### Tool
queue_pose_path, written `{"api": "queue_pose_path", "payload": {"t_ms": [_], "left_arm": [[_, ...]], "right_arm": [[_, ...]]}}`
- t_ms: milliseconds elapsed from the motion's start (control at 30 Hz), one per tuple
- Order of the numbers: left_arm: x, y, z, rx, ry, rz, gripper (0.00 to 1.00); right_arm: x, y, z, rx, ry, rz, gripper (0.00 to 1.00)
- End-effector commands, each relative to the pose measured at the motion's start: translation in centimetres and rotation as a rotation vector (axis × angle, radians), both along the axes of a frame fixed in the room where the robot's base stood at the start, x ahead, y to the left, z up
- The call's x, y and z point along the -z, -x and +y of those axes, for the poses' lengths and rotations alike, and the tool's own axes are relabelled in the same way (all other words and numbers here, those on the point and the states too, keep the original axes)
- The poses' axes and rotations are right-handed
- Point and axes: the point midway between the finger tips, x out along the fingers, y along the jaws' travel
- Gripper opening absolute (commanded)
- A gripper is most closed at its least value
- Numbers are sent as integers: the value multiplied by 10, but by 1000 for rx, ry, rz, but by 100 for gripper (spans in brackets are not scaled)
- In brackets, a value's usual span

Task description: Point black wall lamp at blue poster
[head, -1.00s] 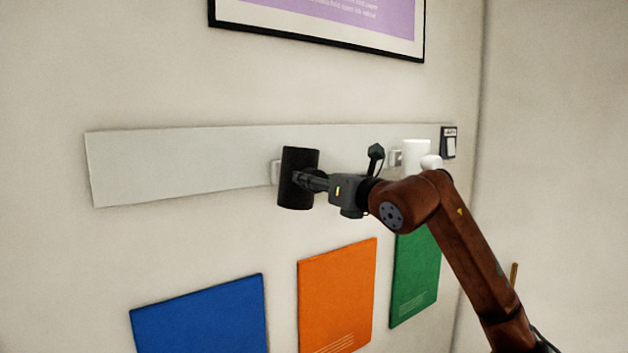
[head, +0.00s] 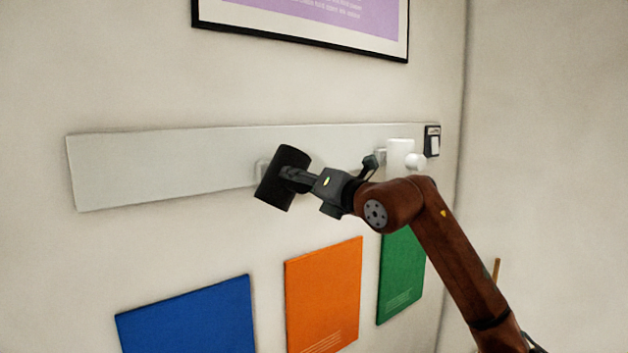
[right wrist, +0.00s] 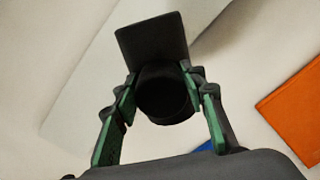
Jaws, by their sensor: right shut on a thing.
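The black wall lamp (head: 283,178) is a dark cylinder on a pale mount on the wall strip. It is tilted, its lower end toward the lower left, on the side of the blue poster (head: 190,318). My right gripper (head: 291,178) is shut on the lamp. In the right wrist view, the fingers of the right gripper (right wrist: 162,98) sit on either side of the lamp's round dark part, and the lamp's body (right wrist: 152,42) rises beyond them. The blue poster hangs below and left of the lamp, cut off by the bottom edge of the head view. My left gripper is not in view.
A grey strip (head: 150,170) runs along the wall. An orange poster (head: 323,295) and a green poster (head: 401,275) hang below it. A white lamp (head: 400,155) and a dark switch plate (head: 432,141) are at its right end. A framed purple picture (head: 310,25) hangs above.

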Motion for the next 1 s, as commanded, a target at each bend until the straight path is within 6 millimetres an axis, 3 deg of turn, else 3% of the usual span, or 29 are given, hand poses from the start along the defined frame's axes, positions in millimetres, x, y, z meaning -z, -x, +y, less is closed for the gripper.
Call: {"api": "queue_pose_path", "payload": {"t_ms": [100,133,367,600,733,1000], "left_arm": [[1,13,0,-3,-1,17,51],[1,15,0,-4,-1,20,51],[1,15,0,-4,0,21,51],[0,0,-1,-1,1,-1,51],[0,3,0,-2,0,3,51],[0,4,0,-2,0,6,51]], "right_arm": [[1,0,1,-1,0,-2,0],[0,0,1,-1,0,-2,40],[1,0,-1,1,2,-1,56],[0,1,-3,3,1,-2,56],[-1,5,-6,3,1,-4,56],[-1,44,-33,4,1,-5,56]]}}
